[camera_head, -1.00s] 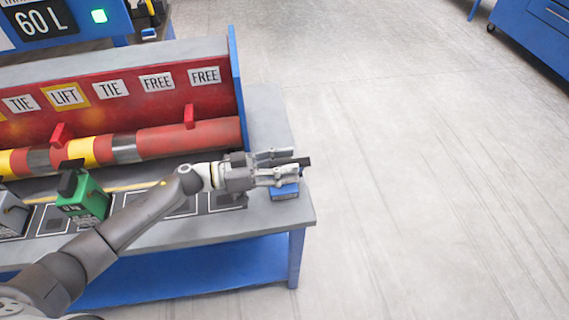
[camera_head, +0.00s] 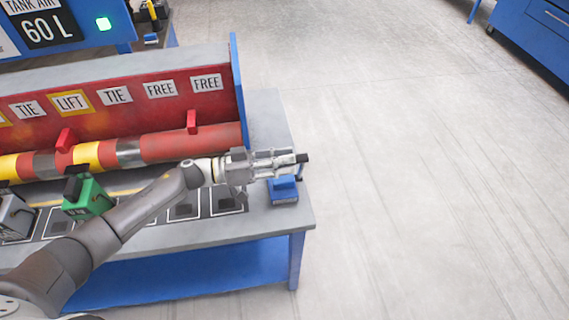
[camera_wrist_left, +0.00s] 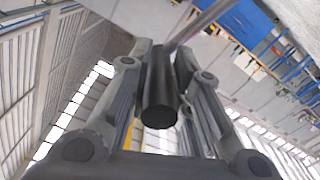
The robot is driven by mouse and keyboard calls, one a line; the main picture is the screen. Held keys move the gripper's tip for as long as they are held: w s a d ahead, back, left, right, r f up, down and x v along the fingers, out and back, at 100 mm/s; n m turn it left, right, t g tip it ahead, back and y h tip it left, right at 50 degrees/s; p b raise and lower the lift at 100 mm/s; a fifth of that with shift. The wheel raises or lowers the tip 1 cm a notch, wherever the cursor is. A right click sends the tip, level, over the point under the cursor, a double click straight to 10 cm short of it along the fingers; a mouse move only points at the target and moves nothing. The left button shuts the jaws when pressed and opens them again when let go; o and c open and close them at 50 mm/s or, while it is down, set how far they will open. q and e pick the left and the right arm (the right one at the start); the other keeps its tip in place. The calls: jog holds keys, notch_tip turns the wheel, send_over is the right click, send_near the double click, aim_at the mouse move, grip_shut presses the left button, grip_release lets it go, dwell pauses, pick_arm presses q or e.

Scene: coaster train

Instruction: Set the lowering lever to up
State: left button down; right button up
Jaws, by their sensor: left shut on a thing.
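The lever is a small blue base (camera_head: 284,191) at the right end of the grey bench, with a metal rod and a black grip (camera_head: 303,158). My left gripper (camera_head: 292,161) reaches over the base from the left and is shut on the grip. In the left wrist view the black grip (camera_wrist_left: 160,98) lies between the two fingers (camera_wrist_left: 160,75), with the thin metal rod (camera_wrist_left: 205,22) running away from it. The gripper hides part of the lever in the head view, so I cannot tell its exact tilt. My right gripper is out of view.
Behind my arm a red panel (camera_head: 150,121) carries labels TIE, LIFT and FREE above a red, yellow and grey tube (camera_head: 188,145). A green block (camera_head: 88,199) and a grey block (camera_head: 14,217) stand on the bench. Open floor (camera_head: 420,180) lies to the right.

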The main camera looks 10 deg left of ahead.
pick_arm(q)
jog(key=shift+w+a+r+n, duration=0.1)
jog(key=shift+w+a+n, duration=0.2)
jog(key=shift+w+n, duration=0.6)
jog(key=shift+w+a+f+n, duration=0.1)
jog(key=shift+w+a+n, duration=0.25)
jog(key=shift+w+n, duration=0.5)
jog(key=shift+w+a+r+n, duration=0.1)
jog(key=shift+w+a+n, duration=0.2)
jog(key=shift+w+n, duration=0.6)
jog(key=shift+w, duration=0.2)
jog(key=c, duration=1.3)
grip_release()
jog(key=v, duration=1.2)
jog(key=shift+c, duration=0.2)
